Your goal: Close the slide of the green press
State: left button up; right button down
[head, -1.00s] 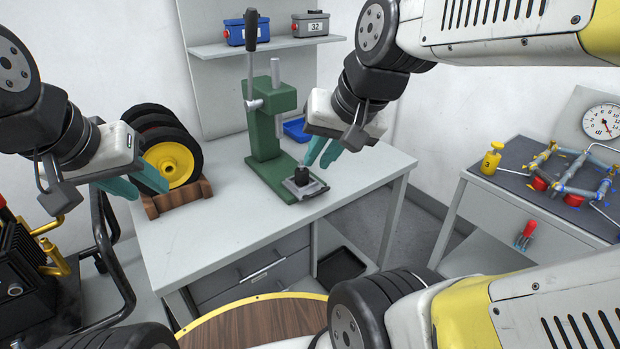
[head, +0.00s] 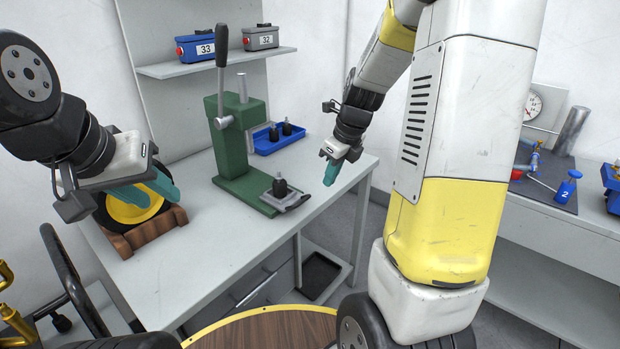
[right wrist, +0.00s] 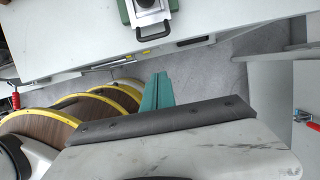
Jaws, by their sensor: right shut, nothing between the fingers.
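The green press (head: 232,150) stands on the white table with its lever up. Its slide (head: 290,200) is at the front end of the base, out from under the press head, with a black part (head: 281,187) upright on it. In the right wrist view the slide (right wrist: 148,4) shows at the top edge, with its dark handle (right wrist: 152,33) facing me. My right gripper (head: 331,175) is shut and empty, right of the slide and apart from it. My left gripper (head: 166,187) is left of the press, in front of a wheel; its finger gap is unclear.
A blue tray (head: 262,145) with black parts is behind the press. Blue box 33 (head: 195,48) and grey box 32 (head: 262,38) are on the shelf. A wheel with a yellow hub (head: 135,208) sits in a wooden rack (head: 150,235). The table front is clear.

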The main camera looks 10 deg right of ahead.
aim_at(278, 176)
jog(key=shift+w+a+f, duration=0.7)
jog(key=shift+w+f, duration=0.15)
jog(key=shift+f, duration=0.75)
jog(key=shift+w+a+f, duration=0.7)
jog(key=shift+w+f, duration=0.15)
jog(key=shift+f, duration=0.75)
jog(key=shift+w+a+f, duration=0.7)
jog(key=shift+w+f, duration=0.15)
jog(key=shift+f, duration=0.75)
jog(key=w+a, duration=0.2)
jog(key=w, duration=0.1)
jog(key=w+a, duration=0.5)
jog(key=w, duration=0.1)
jog(key=shift+w+a, duration=0.3)
jog(key=shift+w, duration=0.1)
jog(key=shift+w+a+r, duration=0.1)
jog(key=shift+w+a, duration=0.2)
jog(key=shift+w, duration=0.05)
jog(key=shift+a, duration=0.1)
